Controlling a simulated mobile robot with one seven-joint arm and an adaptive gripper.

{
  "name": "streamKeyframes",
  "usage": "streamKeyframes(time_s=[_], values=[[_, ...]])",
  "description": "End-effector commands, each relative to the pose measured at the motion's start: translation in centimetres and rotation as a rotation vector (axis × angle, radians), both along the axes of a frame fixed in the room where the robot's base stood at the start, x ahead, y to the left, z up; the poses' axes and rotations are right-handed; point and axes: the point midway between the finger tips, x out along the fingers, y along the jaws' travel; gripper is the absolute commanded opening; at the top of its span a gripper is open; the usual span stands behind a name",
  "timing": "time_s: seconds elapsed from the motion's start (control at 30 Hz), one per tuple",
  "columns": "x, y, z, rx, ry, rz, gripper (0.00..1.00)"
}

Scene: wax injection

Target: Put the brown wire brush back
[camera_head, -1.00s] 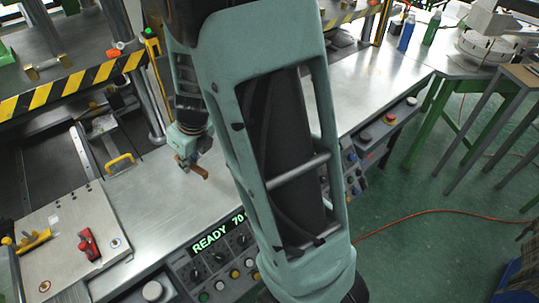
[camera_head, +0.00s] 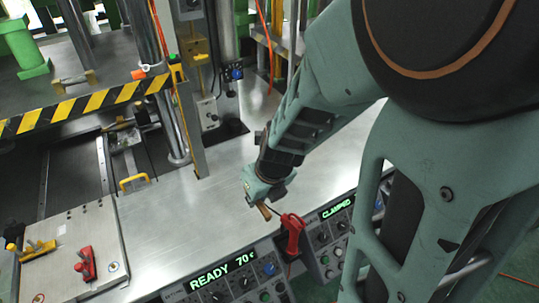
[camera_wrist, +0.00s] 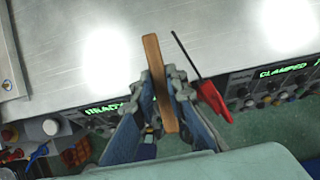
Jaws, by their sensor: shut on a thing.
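The brown wire brush (camera_wrist: 155,70) is a narrow brown bar standing between the two fingers of my gripper (camera_wrist: 160,98) in the wrist view. My gripper (camera_head: 262,201) is shut on it. In the head view a short brown end of the brush (camera_head: 264,211) sticks out below the gripper. The gripper is above the front edge of the metal bench (camera_head: 190,215). The brush's bristles cannot be made out. No empty place for the brush can be clearly told.
A red-handled tool with a thin black rod (camera_head: 292,234) is close to the gripper's right, by the control panel (camera_head: 225,280). A plate (camera_head: 55,275) with red and yellow handled pieces lies at the left. A press with a striped bar (camera_head: 85,103) stands behind. The mid-bench is clear.

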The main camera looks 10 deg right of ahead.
Motion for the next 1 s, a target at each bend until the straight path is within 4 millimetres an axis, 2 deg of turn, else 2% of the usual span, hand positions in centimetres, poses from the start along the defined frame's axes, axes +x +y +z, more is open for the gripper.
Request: streamKeyframes(time_s=[0.17,0.27,0.63,0.7,0.8,1.0], values=[[-0.4,0.1,-0.2,0.002,-0.003,-0.005,0.00],[0.5,-0.2,-0.9,0.002,-0.004,-0.007,0.00],[8.3,-3.7,-5.1,0.002,0.001,-0.009,0.00],[9.2,-4.0,-6.7,0.003,0.002,-0.008,0.00],[10.4,-4.5,-8.0,0.003,0.000,-0.006,0.00],[11.6,-4.9,-9.1,0.002,-0.004,-0.004,0.00]])
